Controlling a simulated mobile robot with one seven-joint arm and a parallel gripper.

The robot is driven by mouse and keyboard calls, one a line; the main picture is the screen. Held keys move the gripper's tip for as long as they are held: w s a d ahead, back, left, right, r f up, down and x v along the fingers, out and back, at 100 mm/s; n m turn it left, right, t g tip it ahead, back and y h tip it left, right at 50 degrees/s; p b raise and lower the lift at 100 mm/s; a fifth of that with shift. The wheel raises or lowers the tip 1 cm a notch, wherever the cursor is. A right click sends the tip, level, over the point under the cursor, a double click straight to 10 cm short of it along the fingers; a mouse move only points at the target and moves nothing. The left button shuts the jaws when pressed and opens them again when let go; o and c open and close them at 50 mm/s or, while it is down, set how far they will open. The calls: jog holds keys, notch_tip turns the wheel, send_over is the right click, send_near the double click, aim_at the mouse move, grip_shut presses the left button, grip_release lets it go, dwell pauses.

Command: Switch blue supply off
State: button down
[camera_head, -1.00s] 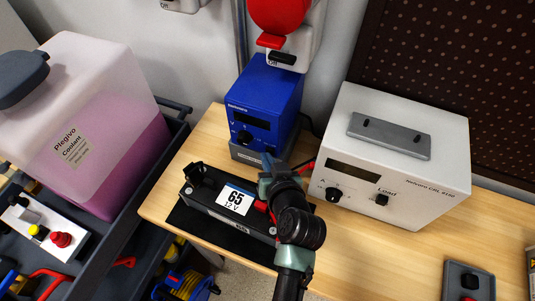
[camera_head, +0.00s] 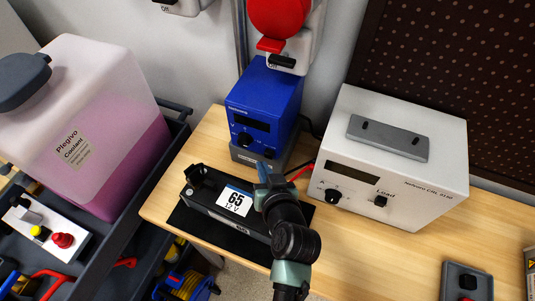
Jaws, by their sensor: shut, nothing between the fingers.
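The blue supply (camera_head: 262,100) stands on a dark grey base at the back of the wooden bench. Its front has a dark display (camera_head: 250,119) and a black knob (camera_head: 244,138). Smaller controls low on its right front are too small and partly covered to tell apart. My gripper (camera_head: 262,160) is shut and empty, its fingers pointing at the lower right of the supply's front. I cannot tell whether they touch it. My arm hides part of the black battery (camera_head: 235,201) in front.
A white load unit (camera_head: 395,155) stands close on the right. A red and white wall fixture (camera_head: 283,20) hangs above the supply. A coolant jug (camera_head: 80,125) stands in a cart on the left. The right front of the bench is mostly clear, with a grey switch box (camera_head: 467,282).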

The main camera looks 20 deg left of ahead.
jog(key=shift+s+p, duration=0.6)
jog(key=shift+s, duration=1.75)
jog(key=shift+a, duration=0.1)
jog(key=shift+s, duration=0.1)
